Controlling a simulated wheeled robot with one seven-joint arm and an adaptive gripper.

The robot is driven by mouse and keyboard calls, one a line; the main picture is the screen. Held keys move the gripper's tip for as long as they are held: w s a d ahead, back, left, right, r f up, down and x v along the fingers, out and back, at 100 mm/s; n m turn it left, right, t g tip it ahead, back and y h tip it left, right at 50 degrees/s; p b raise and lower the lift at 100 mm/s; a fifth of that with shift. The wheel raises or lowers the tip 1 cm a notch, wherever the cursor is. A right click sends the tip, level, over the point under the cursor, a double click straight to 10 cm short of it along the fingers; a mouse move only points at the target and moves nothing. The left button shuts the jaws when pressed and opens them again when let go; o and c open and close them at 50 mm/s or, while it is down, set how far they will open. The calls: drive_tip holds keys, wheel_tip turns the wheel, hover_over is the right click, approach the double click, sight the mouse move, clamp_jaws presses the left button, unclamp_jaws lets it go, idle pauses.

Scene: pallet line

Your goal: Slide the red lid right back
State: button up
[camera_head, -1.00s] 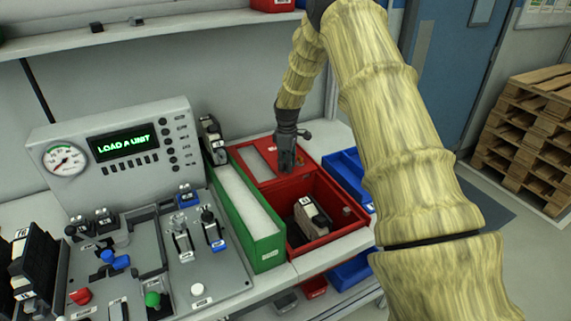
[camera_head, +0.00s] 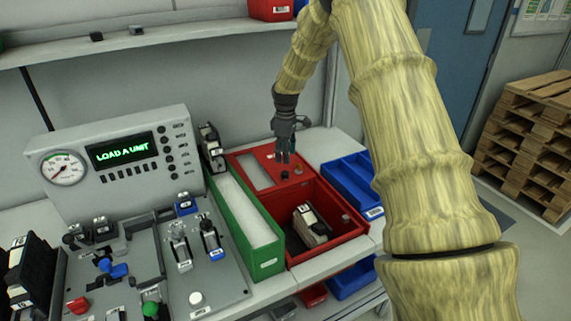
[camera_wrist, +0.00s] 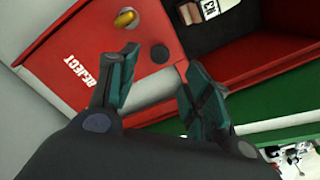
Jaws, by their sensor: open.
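The red lid (camera_head: 270,180) lies over the rear part of the red bin (camera_head: 330,246), and the front part of the bin is open. My gripper (camera_head: 285,157) is open, points down and is above the lid by the knob. In the wrist view my gripper's fingers (camera_wrist: 160,68) stand apart with nothing held between them. A black-and-white unit (camera_head: 310,225) lies in the open part of the bin.
A green bin (camera_head: 268,258) stands against the left of the red bin, and a blue bin (camera_head: 350,185) stands to its right. A grey machine with a LOAD A UNIT display (camera_head: 122,150) is at the left. A shelf (camera_head: 150,42) runs above.

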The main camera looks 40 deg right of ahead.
drive_tip(key=shift+r, duration=1.95)
